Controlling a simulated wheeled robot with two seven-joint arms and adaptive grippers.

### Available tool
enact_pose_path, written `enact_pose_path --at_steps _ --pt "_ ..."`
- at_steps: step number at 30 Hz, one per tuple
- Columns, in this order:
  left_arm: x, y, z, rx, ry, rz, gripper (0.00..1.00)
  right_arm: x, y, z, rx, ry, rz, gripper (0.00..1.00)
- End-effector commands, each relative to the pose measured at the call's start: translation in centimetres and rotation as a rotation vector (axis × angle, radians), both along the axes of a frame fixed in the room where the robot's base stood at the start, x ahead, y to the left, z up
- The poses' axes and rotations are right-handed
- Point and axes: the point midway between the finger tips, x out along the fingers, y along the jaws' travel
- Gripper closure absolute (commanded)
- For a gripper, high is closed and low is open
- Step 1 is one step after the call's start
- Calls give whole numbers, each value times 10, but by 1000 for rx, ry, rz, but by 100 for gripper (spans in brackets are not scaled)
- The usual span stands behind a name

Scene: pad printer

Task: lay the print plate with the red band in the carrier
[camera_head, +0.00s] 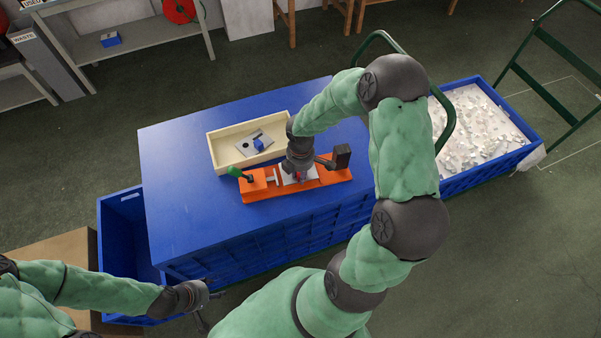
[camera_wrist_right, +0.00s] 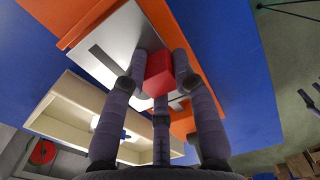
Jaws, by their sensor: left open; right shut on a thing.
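The print plate is pale grey with a raised red block, and it shows in the wrist view (camera_wrist_right: 125,38) with the red block (camera_wrist_right: 158,75) between my fingers. My right gripper (camera_head: 299,176) is shut on that red part, over the middle of the orange carrier (camera_head: 257,190). The plate (camera_head: 289,181) is at the carrier's middle, partly hidden by the gripper. I cannot tell whether it rests fully flat in the carrier. My left gripper (camera_head: 209,308) is open and empty, low at the left, in front of the blue table and away from the carrier.
A cream tray (camera_head: 215,157) behind the carrier holds another grey plate (camera_head: 246,146) with a blue block (camera_head: 259,145). The blue table's left part (camera_head: 180,180) is clear. A blue bin (camera_head: 124,220) stands left.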

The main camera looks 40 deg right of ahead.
Motion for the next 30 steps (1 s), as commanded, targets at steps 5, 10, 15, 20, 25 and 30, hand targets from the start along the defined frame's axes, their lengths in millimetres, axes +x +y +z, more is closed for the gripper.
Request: enact_pose_path --at_steps 5,10,15,20,25,30 --pt "0 0 -1 0 0 0 50 0 0 -1 0 -1 0 100" --pt "0 0 -4 0 0 0 50 0 0 -4 0 -1 0 100" --pt "0 0 -6 0 0 0 50 0 0 -7 0 -1 -1 100" --pt "0 0 -8 0 0 0 50 0 0 -10 0 -1 -1 100" --pt "0 0 -10 0 0 0 50 0 0 -13 0 -1 -1 100" --pt "0 0 -12 0 0 0 50 0 0 -16 0 -1 -1 100"
